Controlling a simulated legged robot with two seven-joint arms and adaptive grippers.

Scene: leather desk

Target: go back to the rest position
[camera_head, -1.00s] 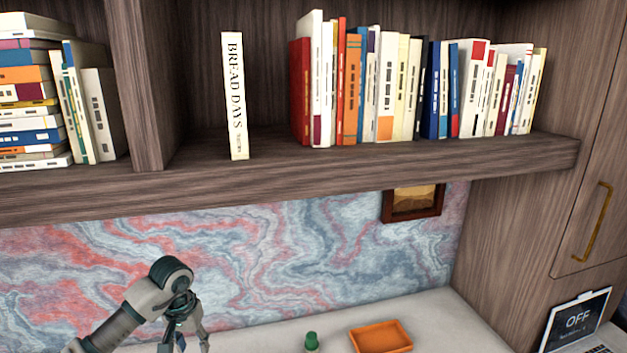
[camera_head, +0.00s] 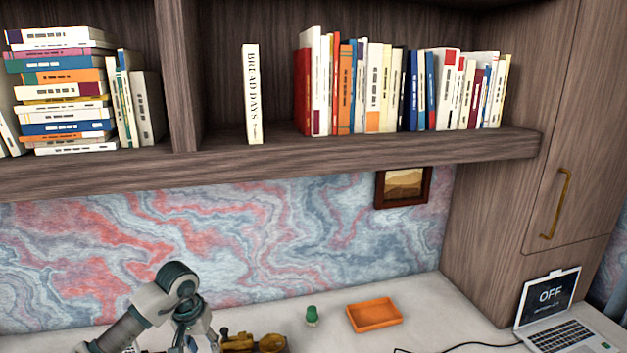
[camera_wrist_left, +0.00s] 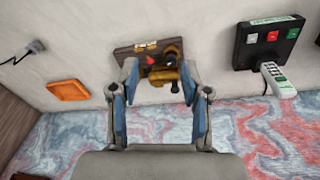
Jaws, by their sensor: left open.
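My left gripper (camera_head: 197,343) hangs low at the left in the head view, in front of the marbled wall and below the shelf, with its fingertips near the bottom edge. In the left wrist view the left gripper (camera_wrist_left: 158,82) is open, its two fingers well apart with nothing held between them. A brass object on a dark wooden base (camera_wrist_left: 148,50) shows beyond the fingertips on the desk. The brass object (camera_head: 255,343) also shows just right of the gripper in the head view. My right gripper is in neither view.
A cream "BREAD DAYS" book (camera_head: 252,95) stands alone on the shelf (camera_head: 330,153), left of a row of books. An orange tray (camera_head: 374,315), green-topped object (camera_head: 312,316) and open laptop (camera_head: 553,310) are on the desk. A black box (camera_wrist_left: 268,42) shows in the wrist view.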

